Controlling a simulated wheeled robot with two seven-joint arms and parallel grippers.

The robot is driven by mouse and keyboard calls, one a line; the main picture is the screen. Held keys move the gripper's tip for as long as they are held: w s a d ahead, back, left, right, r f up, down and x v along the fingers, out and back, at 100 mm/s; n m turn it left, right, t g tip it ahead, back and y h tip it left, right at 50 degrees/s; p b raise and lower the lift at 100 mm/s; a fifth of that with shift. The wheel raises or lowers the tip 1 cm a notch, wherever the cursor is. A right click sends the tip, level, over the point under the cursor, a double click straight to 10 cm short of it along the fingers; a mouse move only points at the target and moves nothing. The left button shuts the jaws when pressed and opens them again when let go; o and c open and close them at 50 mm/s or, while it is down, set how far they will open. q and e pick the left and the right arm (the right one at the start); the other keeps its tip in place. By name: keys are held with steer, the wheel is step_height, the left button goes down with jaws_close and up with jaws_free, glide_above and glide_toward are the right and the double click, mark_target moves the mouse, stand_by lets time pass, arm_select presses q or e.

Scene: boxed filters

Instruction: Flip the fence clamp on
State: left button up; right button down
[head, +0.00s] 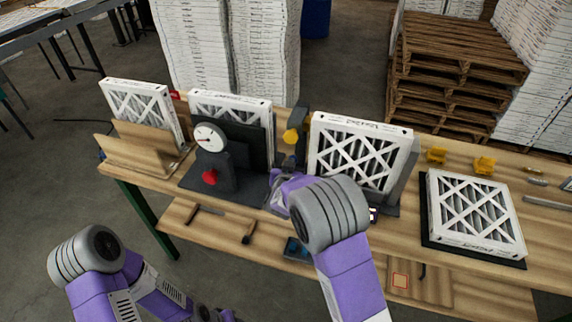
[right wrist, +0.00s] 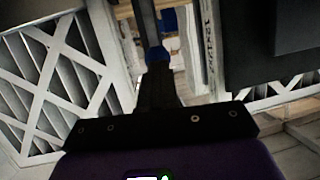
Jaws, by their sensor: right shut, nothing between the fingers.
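A dark post with a yellow knob (head: 291,137) stands at the back of the bench between two upright filters. A dark gauge stand (head: 213,165) with a white dial and a red knob is left of it. I cannot tell for sure which of these is the fence clamp. My right gripper (head: 284,172) is just in front of the yellow-knobbed post, largely hidden behind my wrist. In the right wrist view its fingers (right wrist: 158,75) are together and empty, pointing into the gap between the filters. Contact with the post is unclear. My left gripper is out of view.
Upright filters stand at left (head: 143,108), behind the gauge (head: 232,106) and right of my gripper (head: 358,152). Another filter (head: 474,214) lies on a black mat at right. Yellow brackets (head: 484,164) sit behind it. A lower shelf holds tools.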

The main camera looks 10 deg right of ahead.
steer(key=shift+w+d+r, duration=0.15)
steer(key=shift+d+r, duration=0.1)
steer(key=shift+r, duration=0.05)
steer(key=shift+a, duration=0.1)
steer(key=p+v, duration=0.2)
steer(key=v, duration=1.2)
steer(key=shift+r, duration=0.35)
steer(key=shift+w+a, duration=0.1)
steer(key=shift+f, duration=0.1)
